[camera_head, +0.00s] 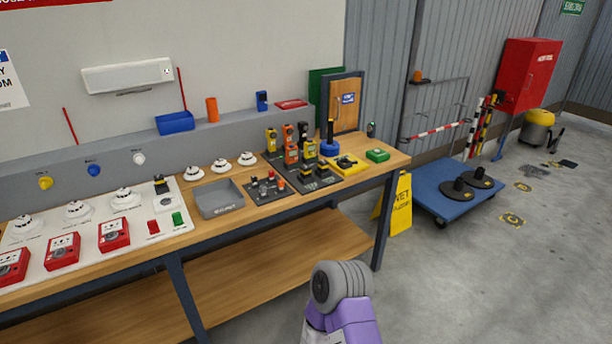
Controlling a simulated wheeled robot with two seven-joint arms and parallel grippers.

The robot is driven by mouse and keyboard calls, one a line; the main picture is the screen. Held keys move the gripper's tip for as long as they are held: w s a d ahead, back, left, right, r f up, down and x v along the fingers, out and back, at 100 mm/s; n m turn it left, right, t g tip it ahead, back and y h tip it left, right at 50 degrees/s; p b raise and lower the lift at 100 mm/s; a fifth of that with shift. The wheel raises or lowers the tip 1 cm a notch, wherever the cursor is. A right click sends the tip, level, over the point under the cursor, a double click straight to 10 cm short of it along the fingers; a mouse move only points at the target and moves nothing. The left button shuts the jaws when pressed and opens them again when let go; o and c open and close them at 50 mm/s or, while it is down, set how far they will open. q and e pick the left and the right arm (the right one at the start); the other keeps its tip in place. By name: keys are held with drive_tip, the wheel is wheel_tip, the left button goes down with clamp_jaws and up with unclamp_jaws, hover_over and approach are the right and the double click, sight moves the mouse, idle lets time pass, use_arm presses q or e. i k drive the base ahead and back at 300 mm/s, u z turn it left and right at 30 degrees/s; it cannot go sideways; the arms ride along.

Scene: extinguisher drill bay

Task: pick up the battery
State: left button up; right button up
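No object can be told for certain as the battery at this size. Several small yellow, orange and black upright devices (290,151) stand in a dark rack on the workbench (240,222). A black tray (262,193) in front of them holds small red and dark pieces. A small dark upright item (371,129) stands at the bench's far right end, and another dark item (161,185) stands on the white panel. A purple and grey link of my arm rises at the bottom, in front of the bench. No fingers of either gripper are in view.
A grey bin (217,207), a yellow item (344,166) and a green box (377,155) are on the bench. White detectors and red call points (63,251) fill its left. A yellow wet-floor sign (401,205) and blue trolley (440,195) stand right; floor beyond is mostly clear.

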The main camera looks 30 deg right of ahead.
sight(305, 170)
drive_tip(key=z, duration=1.8)
drive_tip(key=i, duration=2.1)
drive_tip(key=u, duration=0.65)
